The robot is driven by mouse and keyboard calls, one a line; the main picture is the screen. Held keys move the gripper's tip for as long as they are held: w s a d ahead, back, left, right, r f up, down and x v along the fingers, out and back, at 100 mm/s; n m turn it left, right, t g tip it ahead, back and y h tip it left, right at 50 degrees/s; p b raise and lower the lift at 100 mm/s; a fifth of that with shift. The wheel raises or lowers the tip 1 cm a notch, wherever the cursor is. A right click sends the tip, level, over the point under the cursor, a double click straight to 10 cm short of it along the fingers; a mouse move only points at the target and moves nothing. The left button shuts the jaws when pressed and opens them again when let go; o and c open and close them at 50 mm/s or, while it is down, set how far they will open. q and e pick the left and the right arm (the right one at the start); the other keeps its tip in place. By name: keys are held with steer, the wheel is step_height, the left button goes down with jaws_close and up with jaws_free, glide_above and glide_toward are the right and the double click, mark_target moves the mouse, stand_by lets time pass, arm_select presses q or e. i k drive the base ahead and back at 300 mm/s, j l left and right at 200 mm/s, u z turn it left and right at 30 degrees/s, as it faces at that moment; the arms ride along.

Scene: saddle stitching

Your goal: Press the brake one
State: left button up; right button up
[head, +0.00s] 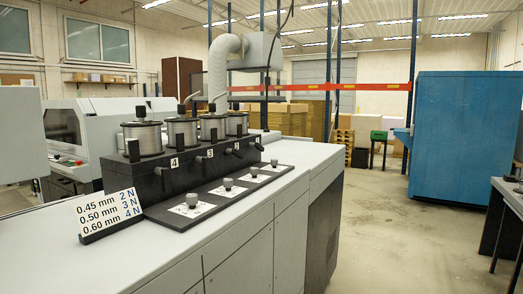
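A black block (185,172) stands on the grey machine top and carries a row of wire spools, the nearest (143,139) at the left. White number tags on its front read 4 and 3 from the near end; those farther off are small, and the farthest seems to read 1 (258,140). Dark levers stick out of the block's front, one (257,146) by the farthest tag. Grey round knobs stand on a flat base before the block, the nearest (192,199) and the farthest (274,163). I cannot tell which part is the brake. Neither gripper is in view.
A sign (110,213) listing 0.45 mm 2 N, 0.50 mm 3 N and 0.60 mm 4 N stands at the block's near end. The grey machine top (160,257) is clear in front. A blue cabinet (455,135) stands at the right, with open floor (375,225) between.

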mark_target(257, 145)
steer(key=i+l+u, duration=0.2)
steer(key=i+l, duration=0.2)
steer(key=l, duration=0.25)
steer(key=i+l+u, duration=0.1)
steer(key=l, duration=0.25)
steer(key=i+l+u, duration=0.1)
steer(key=i+l, duration=0.15)
steer(key=i+l+u, duration=0.1)
steer(key=l, duration=0.4)
steer(key=i+l+u, duration=0.1)
steer(key=l, duration=0.25)
steer(key=i+l+u, duration=0.1)
steer(key=i+l, duration=0.15)
steer(key=l, duration=0.15)
steer(key=i+l+u, duration=0.1)
steer(key=l, duration=0.3)
